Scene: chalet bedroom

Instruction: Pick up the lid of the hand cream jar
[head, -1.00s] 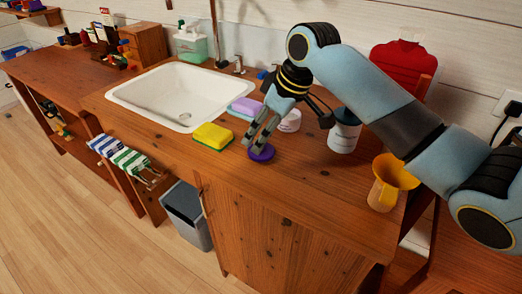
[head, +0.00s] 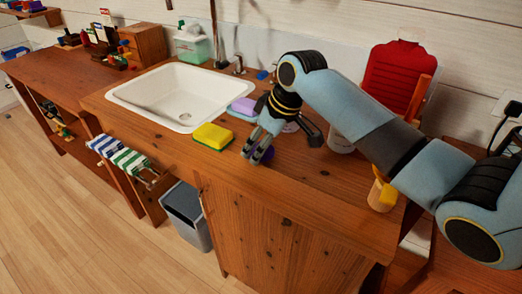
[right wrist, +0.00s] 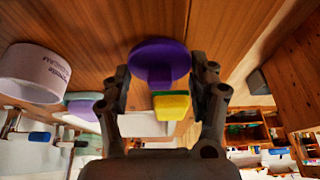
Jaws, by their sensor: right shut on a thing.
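The purple lid (head: 269,154) of the hand cream jar is at the counter's front part, partly hidden behind the fingers of my right gripper (head: 257,153). In the right wrist view the round purple lid (right wrist: 160,55), with a narrower part below it, sits between the fingers of my gripper (right wrist: 160,72), which is shut on it. I cannot tell whether it still touches the counter. The white jar (right wrist: 36,72) stands apart to the left in that view; in the head view it is mostly hidden behind my gripper. My left gripper is not in view.
A yellow and green sponge (head: 212,137) lies left of the gripper, with a purple and blue soap item (head: 243,108) behind it. The white sink (head: 170,98) is further left.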

